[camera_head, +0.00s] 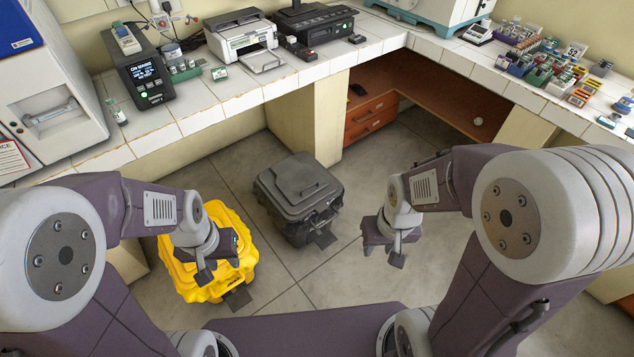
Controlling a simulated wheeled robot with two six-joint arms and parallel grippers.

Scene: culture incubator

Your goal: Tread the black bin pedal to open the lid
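The black bin (291,208) stands on the floor in front of the bench, and its lid (300,177) is closed. Its dark pedal (325,239) sticks out low at the front, toward me. My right gripper (384,253) hangs to the right of the black bin and its pedal, apart from both. It is empty, with its fingers seemingly spread. My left gripper (205,270) hangs over the yellow bin, left of the black bin, and covers part of the yellow bin. Nothing shows in it, and its finger gap is not clear.
The yellow bin (244,251) stands front left, with its own dark pedal (238,297). A tiled bench (225,98) carrying instruments runs behind and along the right. Brown drawers (368,120) are under it. Bare floor (345,205) lies right of the black bin.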

